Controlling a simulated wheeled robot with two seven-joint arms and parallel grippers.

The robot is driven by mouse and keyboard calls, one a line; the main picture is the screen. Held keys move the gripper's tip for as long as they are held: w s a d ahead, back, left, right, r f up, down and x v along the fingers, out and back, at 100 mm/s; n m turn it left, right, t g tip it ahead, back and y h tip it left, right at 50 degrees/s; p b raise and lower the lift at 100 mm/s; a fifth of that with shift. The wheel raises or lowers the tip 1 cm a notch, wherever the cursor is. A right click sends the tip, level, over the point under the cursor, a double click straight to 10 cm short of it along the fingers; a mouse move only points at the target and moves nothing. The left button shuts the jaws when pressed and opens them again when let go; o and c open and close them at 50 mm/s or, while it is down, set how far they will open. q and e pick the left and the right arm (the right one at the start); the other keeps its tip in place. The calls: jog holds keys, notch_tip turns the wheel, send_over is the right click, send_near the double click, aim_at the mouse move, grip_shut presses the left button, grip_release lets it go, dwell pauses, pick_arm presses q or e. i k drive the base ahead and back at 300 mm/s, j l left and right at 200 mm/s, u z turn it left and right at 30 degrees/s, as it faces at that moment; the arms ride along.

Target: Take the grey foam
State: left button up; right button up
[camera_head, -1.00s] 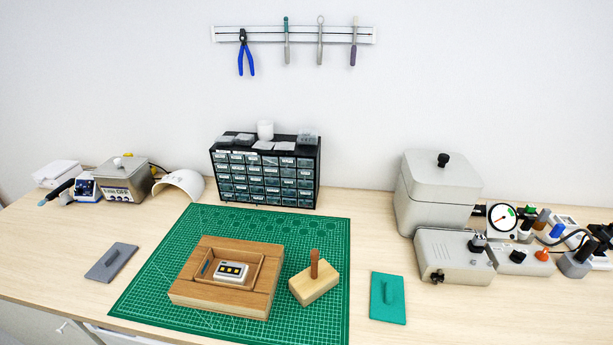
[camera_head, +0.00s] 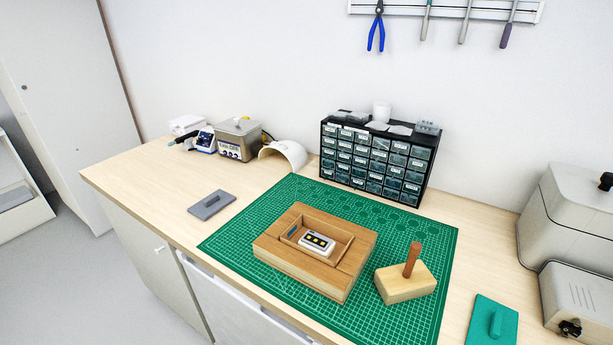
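The grey foam (camera_head: 211,204) is a flat grey slab with a raised ridge on top. Neither of my grippers shows in the head view.
On the mat stand a wooden tray (camera_head: 279,262) holding a small white device (camera_head: 317,243), and a wooden block (camera_head: 404,284) with an upright peg. A teal slab (camera_head: 492,322) lies at right. A drawer cabinet (camera_head: 374,160) stands behind. Bench around the grey foam is clear.

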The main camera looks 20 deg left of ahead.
aim_at(206, 208)
jog(key=u, duration=1.4)
